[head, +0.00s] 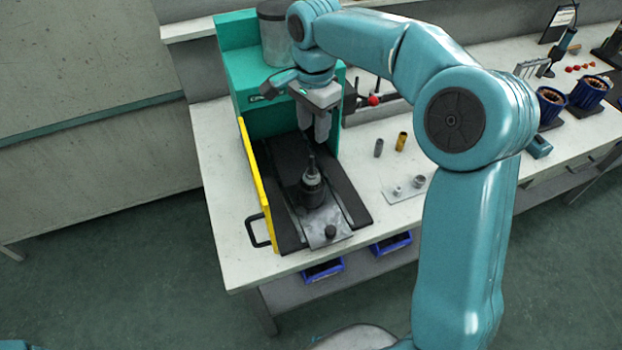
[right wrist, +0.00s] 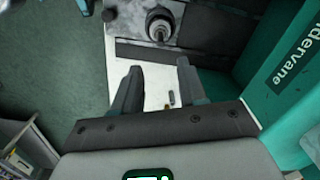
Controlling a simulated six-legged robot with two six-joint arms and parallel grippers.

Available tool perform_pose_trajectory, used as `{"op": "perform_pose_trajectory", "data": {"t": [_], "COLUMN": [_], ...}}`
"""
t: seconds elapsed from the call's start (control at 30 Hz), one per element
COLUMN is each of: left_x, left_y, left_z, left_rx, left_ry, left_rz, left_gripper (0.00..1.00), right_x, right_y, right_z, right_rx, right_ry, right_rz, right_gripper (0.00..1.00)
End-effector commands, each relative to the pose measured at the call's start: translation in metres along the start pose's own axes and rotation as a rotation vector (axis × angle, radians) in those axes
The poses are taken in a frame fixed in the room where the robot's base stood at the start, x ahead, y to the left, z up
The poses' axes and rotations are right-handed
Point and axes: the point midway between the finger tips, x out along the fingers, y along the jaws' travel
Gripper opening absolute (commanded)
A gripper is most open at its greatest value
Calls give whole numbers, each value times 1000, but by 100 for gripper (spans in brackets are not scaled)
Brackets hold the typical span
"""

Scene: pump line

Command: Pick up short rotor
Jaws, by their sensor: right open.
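A rotor-like part (head: 312,188) with a dark body, a pale metal collar and a thin upright shaft stands on the metal plate (head: 328,228) of the green press. I cannot tell its length for sure. In the right wrist view the part (right wrist: 159,29) shows from above near the top edge. My right gripper (head: 316,132) is above and behind it in the head view, fingers pointing down. In the right wrist view the fingers (right wrist: 159,66) are apart with nothing between them, and the part lies beyond their tips. My left gripper does not show.
The green press (head: 238,75) stands close around my right gripper, with a yellow guard (head: 255,185) on its left. A grey cylinder (head: 379,147), a brass cylinder (head: 401,141) and a red-knobbed lever (head: 373,100) are to the right. Blue wound housings (head: 551,103) stand farther right.

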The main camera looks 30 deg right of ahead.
Motion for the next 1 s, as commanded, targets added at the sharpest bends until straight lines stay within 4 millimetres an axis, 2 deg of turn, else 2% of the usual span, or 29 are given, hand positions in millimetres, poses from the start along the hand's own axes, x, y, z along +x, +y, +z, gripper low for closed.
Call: {"op": "perform_pose_trajectory", "data": {"t": [0.03,0.2,0.47,0.7,0.8,1.0], "left_x": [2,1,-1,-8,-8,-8], "left_y": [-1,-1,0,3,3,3], "left_z": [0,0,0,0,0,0], "left_rx": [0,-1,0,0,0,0], "left_ry": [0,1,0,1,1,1], "left_rz": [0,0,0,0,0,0], "left_gripper": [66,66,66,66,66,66], "right_x": [14,48,70,108,115,116], "right_y": [2,2,1,1,0,-1], "right_z": [0,1,1,1,1,1], "right_rx": [-1,-1,-1,-1,-1,-1], "right_ry": [-1,-1,0,-1,0,0], "right_rz": [5,4,3,4,2,0], "right_gripper": [42,42,42,42,42,42]}}
